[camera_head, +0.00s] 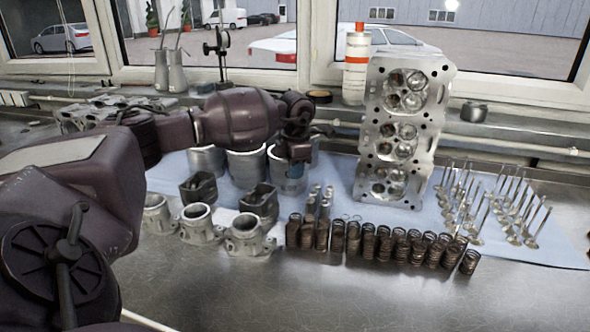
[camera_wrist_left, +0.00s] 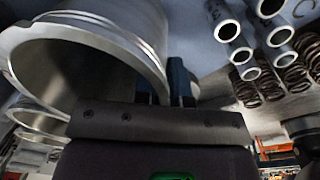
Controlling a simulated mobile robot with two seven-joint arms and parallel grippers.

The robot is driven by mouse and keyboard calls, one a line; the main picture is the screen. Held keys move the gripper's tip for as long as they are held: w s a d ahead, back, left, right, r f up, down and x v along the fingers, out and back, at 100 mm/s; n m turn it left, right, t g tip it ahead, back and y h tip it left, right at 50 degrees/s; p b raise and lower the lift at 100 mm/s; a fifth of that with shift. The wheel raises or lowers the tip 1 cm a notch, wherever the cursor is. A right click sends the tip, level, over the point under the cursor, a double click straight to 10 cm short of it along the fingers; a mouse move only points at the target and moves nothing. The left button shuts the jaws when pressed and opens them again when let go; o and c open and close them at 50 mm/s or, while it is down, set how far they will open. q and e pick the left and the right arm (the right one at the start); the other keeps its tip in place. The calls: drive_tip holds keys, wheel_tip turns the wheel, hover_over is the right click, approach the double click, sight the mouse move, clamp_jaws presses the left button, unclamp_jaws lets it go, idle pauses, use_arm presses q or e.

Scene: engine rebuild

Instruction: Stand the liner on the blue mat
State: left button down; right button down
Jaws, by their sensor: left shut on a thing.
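The liner (camera_head: 287,174) is a grey metal cylinder at the right end of a row of similar cylinders on the blue mat (camera_head: 550,238). My left gripper (camera_head: 297,150) is shut on the liner's upper wall. In the left wrist view, the liner (camera_wrist_left: 85,35) fills the upper left, its open rim close to the camera, with the wall between the gripper's dark fingers (camera_wrist_left: 168,82). The liner looks about upright; I cannot tell whether its lower end touches the mat. My right gripper is not in view.
Two more liners (camera_head: 246,168) stand just left of it. Dark pistons (camera_head: 259,203), grey housings (camera_head: 247,238) and several springs (camera_head: 352,238) are in front. A cylinder head (camera_head: 401,130) stands to the right, then upright valves (camera_head: 515,205). Some mat is bare between liner and head.

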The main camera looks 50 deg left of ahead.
use_arm(q)
drive_tip(key=c, duration=1.6)
unclamp_jaws()
drive_tip(key=shift+f, duration=0.15)
drive_tip(key=o, duration=0.4)
drive_tip(key=shift+r, duration=0.25)
drive_tip(key=r, duration=0.7)
drive_tip(key=r+p, duration=0.1)
drive_tip(key=r, duration=0.2)
drive_tip(key=shift+s+d+r, duration=0.15)
drive_tip(key=shift+d+r, duration=0.15)
drive_tip(key=shift+r, duration=0.65)
